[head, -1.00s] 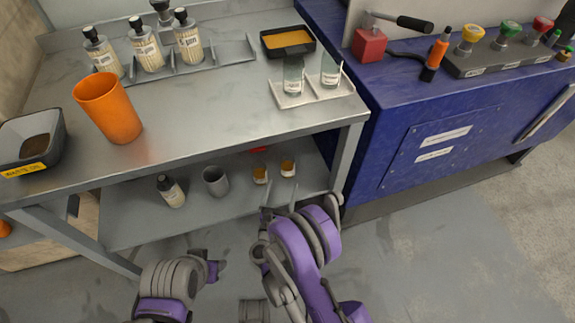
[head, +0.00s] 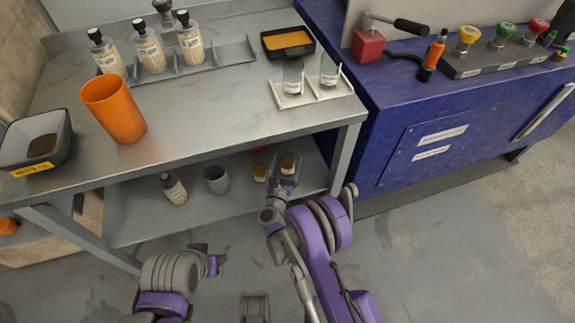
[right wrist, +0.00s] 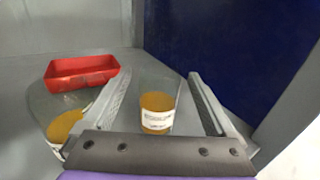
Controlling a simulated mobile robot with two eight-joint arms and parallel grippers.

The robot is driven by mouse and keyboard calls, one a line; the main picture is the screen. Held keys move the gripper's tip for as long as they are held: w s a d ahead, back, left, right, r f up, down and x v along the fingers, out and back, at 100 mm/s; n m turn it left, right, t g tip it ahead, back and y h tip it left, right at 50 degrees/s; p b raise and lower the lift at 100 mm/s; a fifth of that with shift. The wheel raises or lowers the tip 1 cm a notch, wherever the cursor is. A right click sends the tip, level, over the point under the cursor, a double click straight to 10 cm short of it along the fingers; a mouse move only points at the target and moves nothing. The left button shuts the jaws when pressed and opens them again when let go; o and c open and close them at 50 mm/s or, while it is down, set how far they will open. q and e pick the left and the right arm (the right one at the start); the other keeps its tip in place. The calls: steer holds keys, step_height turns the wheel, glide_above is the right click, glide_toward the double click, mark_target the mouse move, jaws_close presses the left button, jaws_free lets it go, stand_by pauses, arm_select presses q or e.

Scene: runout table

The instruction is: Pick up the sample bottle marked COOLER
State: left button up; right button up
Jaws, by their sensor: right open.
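Two small clear sample bottles with amber liquid and white labels stand on the lower shelf: a left one (head: 260,173) and a right one (head: 288,166). Their labels are too small or blurred to read, so I cannot tell which says COOLER. My right gripper (head: 284,187) is open at the right bottle. In the right wrist view, this bottle (right wrist: 157,112) stands upright between the spread fingers (right wrist: 156,82), with gaps on both sides. The left bottle (right wrist: 62,125) is outside the left finger, partly hidden by it. My left gripper (head: 212,262) is low in front of the shelf, jaws unclear.
A red tray (right wrist: 82,73) lies behind the bottles. A grey cup (head: 217,180) and a dark-capped bottle (head: 174,188) stand left on the shelf. The tabletop (head: 200,110) overhangs the shelf. A table leg (head: 343,160) and blue cabinet (head: 440,140) are close on the right.

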steer(key=c, duration=1.4)
steer(key=shift+r, duration=0.1)
